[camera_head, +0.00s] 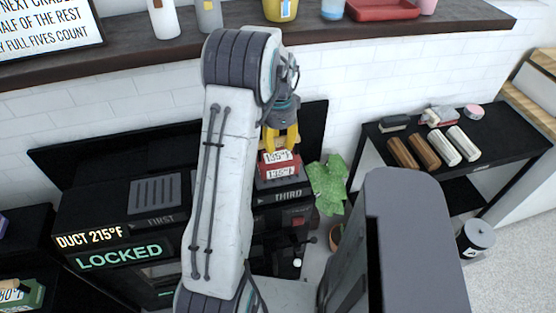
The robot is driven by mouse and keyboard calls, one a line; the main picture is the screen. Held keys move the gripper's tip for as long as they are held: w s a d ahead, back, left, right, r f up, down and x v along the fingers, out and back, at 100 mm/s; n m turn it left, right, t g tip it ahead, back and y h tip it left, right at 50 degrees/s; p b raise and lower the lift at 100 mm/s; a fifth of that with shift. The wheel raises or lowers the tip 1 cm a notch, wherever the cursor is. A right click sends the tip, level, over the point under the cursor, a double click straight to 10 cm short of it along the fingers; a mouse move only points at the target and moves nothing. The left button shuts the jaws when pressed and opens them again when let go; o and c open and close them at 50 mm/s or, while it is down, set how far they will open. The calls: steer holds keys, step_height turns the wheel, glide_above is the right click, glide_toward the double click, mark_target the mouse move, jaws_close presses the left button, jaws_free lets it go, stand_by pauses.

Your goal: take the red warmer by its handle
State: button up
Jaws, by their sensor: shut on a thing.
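The red warmer (270,168) sits on the black unit at the section marked THIRD (289,196). White labels reading 135°F show on its top and front. My gripper (280,143) is above it, with its yellow fingers pointing down and shut at the warmer's top. The handle is hidden between the fingers. I cannot tell whether the warmer's underside touches the surface. My arm covers part of the unit to the left of the warmer.
The black unit also has a FIRST section (160,220) and LOCKED lettering (119,256). A green cloth-like thing (327,184) hangs just right of the warmer. A black table (500,130) with several rolls stands at right. A dark shelf (150,52) runs above.

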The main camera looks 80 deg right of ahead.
steer(key=shift+c, duration=1.4)
jaws_close()
steer(key=shift+r, duration=0.1)
